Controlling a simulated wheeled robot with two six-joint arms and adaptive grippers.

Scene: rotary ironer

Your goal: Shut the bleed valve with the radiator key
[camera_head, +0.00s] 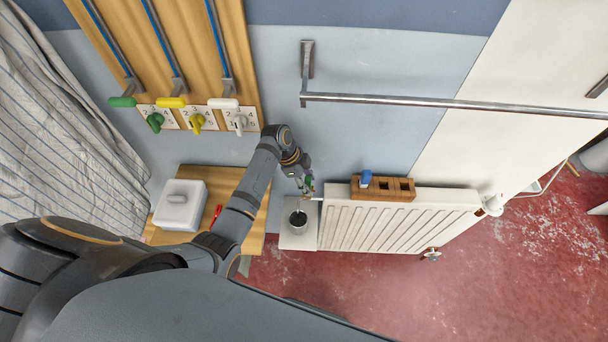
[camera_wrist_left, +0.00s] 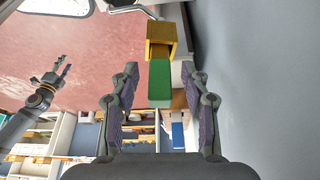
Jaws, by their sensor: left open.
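The radiator (camera_head: 405,222) is white and ribbed, against the wall right of centre in the head view. My left gripper (camera_head: 308,184) is at its upper left end. In the left wrist view a green block (camera_wrist_left: 160,84), seemingly the radiator key's handle, lies between the open fingers of my left gripper (camera_wrist_left: 159,85), with a gap on both sides. A yellow, brass-like block (camera_wrist_left: 161,38) is just beyond it; I cannot tell how the two join. The bleed valve itself is not clearly seen. My right gripper (camera_wrist_left: 62,72) is small at the left of the wrist view.
A wooden holder (camera_head: 398,180) with square holes and a blue block (camera_head: 366,178) sits on the radiator top. A metal cup (camera_head: 298,218) stands on a pale ledge beside the radiator. A towel rail (camera_head: 420,101) runs above. A white box (camera_head: 180,206) is on the wooden table.

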